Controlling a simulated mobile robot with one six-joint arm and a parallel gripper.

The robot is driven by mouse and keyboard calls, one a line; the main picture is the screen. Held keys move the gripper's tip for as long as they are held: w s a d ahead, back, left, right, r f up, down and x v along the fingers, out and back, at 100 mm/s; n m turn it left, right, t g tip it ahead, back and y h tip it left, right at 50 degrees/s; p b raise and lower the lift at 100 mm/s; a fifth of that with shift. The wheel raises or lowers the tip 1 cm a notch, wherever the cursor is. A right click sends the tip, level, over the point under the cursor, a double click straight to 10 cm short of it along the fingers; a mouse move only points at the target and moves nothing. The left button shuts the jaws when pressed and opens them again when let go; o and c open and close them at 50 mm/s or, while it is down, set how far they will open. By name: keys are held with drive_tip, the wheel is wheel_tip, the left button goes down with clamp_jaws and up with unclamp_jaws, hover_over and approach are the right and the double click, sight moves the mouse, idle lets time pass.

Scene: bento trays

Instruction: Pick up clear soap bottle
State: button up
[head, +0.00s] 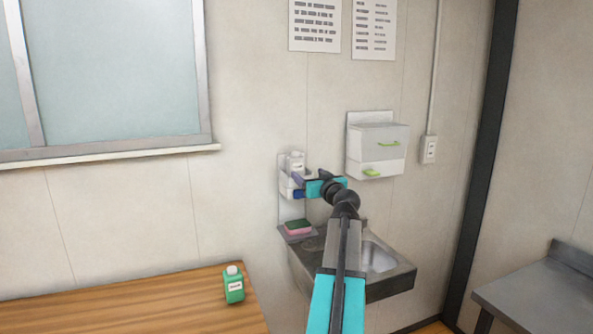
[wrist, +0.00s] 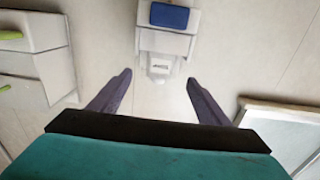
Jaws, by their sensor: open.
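A small clear-white bottle (head: 295,161) with a label stands in a narrow white rack on the wall above the left of the sink. In the wrist view the bottle (wrist: 160,63) shows upside down, beyond and between my fingertips. My gripper (wrist: 158,77) is open, with one dark purple finger on each side and nothing between them. In the head view my gripper (head: 301,182) is in front of the rack at about the bottle's lower part, partly covering it. I cannot tell the exact gap to the bottle.
A blue item (wrist: 168,17) sits on the rack. A pink and green sponge (head: 298,227) lies on a lower shelf beside the metal sink (head: 385,285). A white dispenser box (head: 377,152) hangs on the right. A green bottle (head: 234,288) stands on the wooden table (head: 150,310).

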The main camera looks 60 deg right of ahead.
sight(298, 166)
drive_tip(key=shift+p+x, duration=1.15)
drive_tip(key=shift+x, duration=2.9)
drive_tip(key=shift+w+d+r+p, duration=0.15)
drive_tip(key=shift+w+d+p, duration=0.15)
drive_tip(key=shift+w+p, duration=0.1)
drive_tip(key=p+x, duration=0.2)
drive_tip(key=x, duration=0.1)
drive_tip(key=shift+w, duration=0.15)
drive_tip(key=shift+w+d, duration=0.3)
drive_tip(key=shift+w, duration=0.05)
drive_tip(key=c, duration=1.1)
